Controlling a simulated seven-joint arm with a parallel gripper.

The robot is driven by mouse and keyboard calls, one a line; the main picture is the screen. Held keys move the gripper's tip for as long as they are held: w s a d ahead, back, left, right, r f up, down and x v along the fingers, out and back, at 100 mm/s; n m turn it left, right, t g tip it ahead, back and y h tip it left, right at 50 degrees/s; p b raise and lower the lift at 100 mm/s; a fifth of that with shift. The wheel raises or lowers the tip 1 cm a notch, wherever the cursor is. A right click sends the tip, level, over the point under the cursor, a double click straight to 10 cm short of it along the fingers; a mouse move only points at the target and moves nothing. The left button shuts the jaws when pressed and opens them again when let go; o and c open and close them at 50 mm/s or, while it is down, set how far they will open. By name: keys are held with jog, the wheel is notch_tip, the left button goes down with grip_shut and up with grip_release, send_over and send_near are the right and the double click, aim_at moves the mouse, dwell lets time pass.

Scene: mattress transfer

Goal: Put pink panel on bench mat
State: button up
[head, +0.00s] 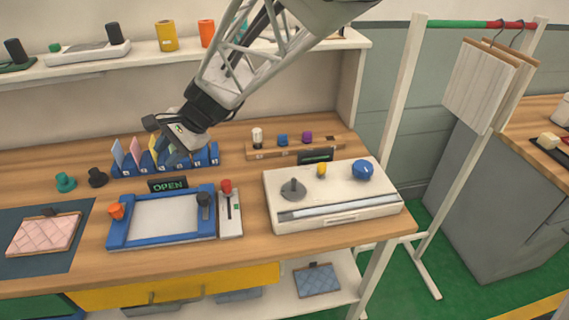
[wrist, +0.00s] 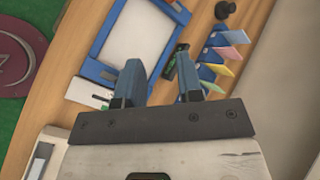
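The pink quilted panel (head: 45,233) lies flat on the dark bench mat (head: 78,210) at the left front of the bench, with a dark clip at its far edge. My gripper (head: 177,152) is well to the right of and behind it, above the blue rack of coloured cards. In the wrist view my gripper (wrist: 158,64) is open, its two fingers apart with nothing between them. In the head view the fingertips overlap the cards and are hard to make out. The pink panel and mat are not seen in the wrist view.
The blue numbered rack (head: 205,156) holds several cards, one pink. A blue-framed tray (head: 165,217) with an OPEN sign lies between the mat and a white box (head: 330,200). Dark and green knobs (head: 66,182) stand behind the mat. A blue quilted panel (head: 317,280) lies on the lower shelf.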

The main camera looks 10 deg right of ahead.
jog(key=s+d+n+t+h, duration=0.1)
jog(key=s+d+n+h, duration=0.1)
jog(key=s+d, duration=0.5)
jog(key=s+d+r+n+h, duration=0.1)
jog(key=s+d+n+h, duration=0.2)
jog(key=s+d, duration=0.5)
jog(key=s+d+r+n+t+h, duration=0.1)
jog(key=s+d+h, duration=0.3)
jog(key=d, duration=1.3)
jog(key=s+n, duration=0.1)
jog(key=s, duration=0.3)
jog(key=shift+d+n+t, duration=0.3)
jog(key=shift+n, duration=0.1)
